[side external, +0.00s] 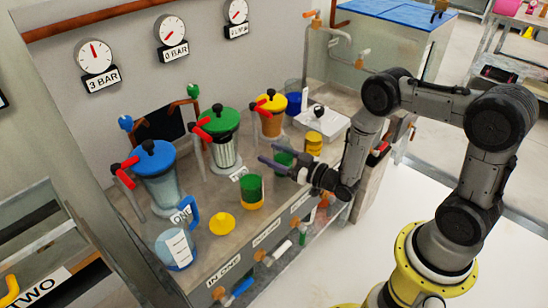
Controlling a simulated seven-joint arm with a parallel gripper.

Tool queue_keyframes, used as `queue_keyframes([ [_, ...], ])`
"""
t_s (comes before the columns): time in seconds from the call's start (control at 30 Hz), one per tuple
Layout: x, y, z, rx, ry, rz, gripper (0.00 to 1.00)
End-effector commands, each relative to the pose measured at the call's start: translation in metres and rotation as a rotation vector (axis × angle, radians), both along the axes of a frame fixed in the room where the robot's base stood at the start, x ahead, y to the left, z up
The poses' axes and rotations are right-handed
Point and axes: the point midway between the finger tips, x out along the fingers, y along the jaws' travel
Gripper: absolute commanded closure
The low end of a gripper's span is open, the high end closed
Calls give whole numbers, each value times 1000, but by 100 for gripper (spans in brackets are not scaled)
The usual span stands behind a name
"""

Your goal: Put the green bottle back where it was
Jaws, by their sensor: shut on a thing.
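My gripper (283,159) reaches in from the right over the bench, with its two dark purple fingers pointing left. It is shut on a green bottle (284,157), which shows between the fingers and is partly hidden by them. I cannot tell whether the bottle touches the bench top. A second green container (251,187) with a yellow lower part stands upright on the bench, left of and nearer than my gripper.
Pumps with blue (150,156), green (220,121) and orange (270,103) lids line the back. A clear jug (178,249), yellow funnel-like piece (222,224), yellow container (313,144) and white tray (322,122) stand around. Valves line the bench's front.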

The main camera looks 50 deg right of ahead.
Motion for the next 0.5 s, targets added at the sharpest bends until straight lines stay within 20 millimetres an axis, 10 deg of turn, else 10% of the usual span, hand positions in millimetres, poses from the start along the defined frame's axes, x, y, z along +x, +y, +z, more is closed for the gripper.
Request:
queue_keyframes([
  [0.5,0,0,-13,-1,-3,0,100],
])
